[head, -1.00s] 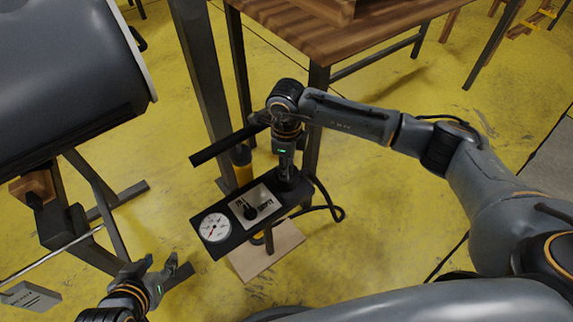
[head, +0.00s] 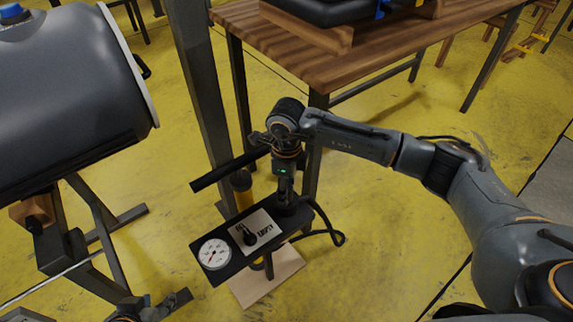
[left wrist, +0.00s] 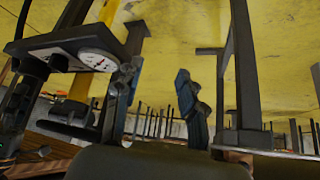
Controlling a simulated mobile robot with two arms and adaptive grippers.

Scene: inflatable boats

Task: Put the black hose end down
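A pump with a black panel (head: 228,258) stands on a light wooden base (head: 266,281). A round gauge (head: 215,254) and a labelled knob plate (head: 256,230) are on it; the gauge also shows in the left wrist view (left wrist: 98,61). A black hose (head: 338,238) loops out at the panel's right end. My right gripper (head: 285,196) points down at a dark round part at that end, and its fingertips are hidden. I cannot tell whether it grips the hose end. My left gripper (head: 166,301) is low in the head view; the left wrist view shows its fingers (left wrist: 157,75) apart and empty.
A wooden table (head: 290,30) with a dark object on a wooden tray (head: 335,38) stands behind the pump. A large grey inflatable (head: 70,85) on a dark metal stand is at the left. The yellow floor (head: 400,240) to the right of the pump is clear.

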